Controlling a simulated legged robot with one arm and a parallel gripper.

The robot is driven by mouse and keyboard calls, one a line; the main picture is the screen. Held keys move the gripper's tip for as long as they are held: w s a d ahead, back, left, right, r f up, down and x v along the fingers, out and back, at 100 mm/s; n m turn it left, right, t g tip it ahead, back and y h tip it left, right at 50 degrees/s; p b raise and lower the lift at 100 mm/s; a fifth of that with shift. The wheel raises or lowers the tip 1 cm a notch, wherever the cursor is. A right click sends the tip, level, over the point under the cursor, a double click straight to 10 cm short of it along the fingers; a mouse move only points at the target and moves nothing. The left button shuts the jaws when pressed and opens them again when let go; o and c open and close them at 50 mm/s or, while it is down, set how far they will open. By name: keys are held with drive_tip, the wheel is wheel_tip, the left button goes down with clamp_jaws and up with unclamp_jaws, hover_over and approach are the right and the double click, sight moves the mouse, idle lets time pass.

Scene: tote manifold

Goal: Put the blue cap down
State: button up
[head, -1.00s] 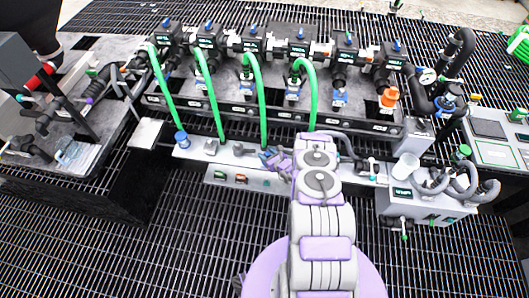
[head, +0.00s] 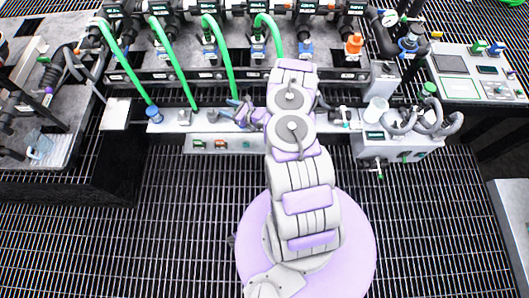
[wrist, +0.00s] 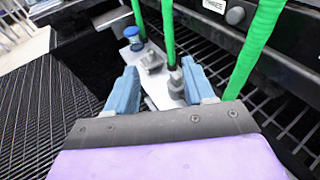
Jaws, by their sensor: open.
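The blue cap (head: 152,113) stands on the pale ledge (head: 165,127) at the left, near the lower end of the leftmost green hose. In the wrist view the cap (wrist: 133,38) is upright beyond my left finger, apart from both fingers. My gripper (head: 246,113) is over the ledge, to the right of the cap; in the wrist view my gripper (wrist: 160,85) is open. A grey fitting (wrist: 175,85) shows between the blue fingers; I cannot tell if they touch it. Nothing is held.
Several green hoses (head: 172,60) hang from the manifold to the ledge. Another grey fitting (head: 184,117) stands right of the cap. A white cup (head: 376,109) and grey hoses (head: 425,118) are at the right. Dark grating (head: 170,210) covers the front floor.

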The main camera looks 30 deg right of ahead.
drive_tip(key=a+r+n+g+y, duration=0.2)
drive_tip(key=a+r+n+y, duration=0.2)
drive_tip(key=a+r, duration=0.5)
drive_tip(key=a+r+n+g+y, duration=0.25)
drive_tip(key=a+r+n, duration=0.3)
drive_tip(key=r, duration=0.55)
drive_tip(key=s+a+r+n+g+y, duration=0.2)
drive_tip(key=s+a+r+n+g, duration=0.6)
drive_tip(key=s+a+r, duration=0.4)
drive_tip(key=s+d+r+n+g+h, duration=0.1)
drive_tip(key=s+r+n+g+h, duration=0.25)
drive_tip(key=s, duration=0.55)
drive_tip(key=s+d+r+n+g+h, duration=0.1)
drive_tip(key=s+r+n+g+h, duration=0.25)
drive_tip(key=s, duration=0.65)
drive_tip(key=s+d+r+n+t+h, duration=0.3)
drive_tip(key=s+d+h, duration=0.5)
drive_tip(key=s+d, duration=0.4)
drive_tip(key=d+n+t, duration=0.1)
drive_tip(key=n, duration=0.1)
drive_tip(key=shift+s+d+n, duration=0.35)
drive_tip(key=shift+s+d, duration=0.05)
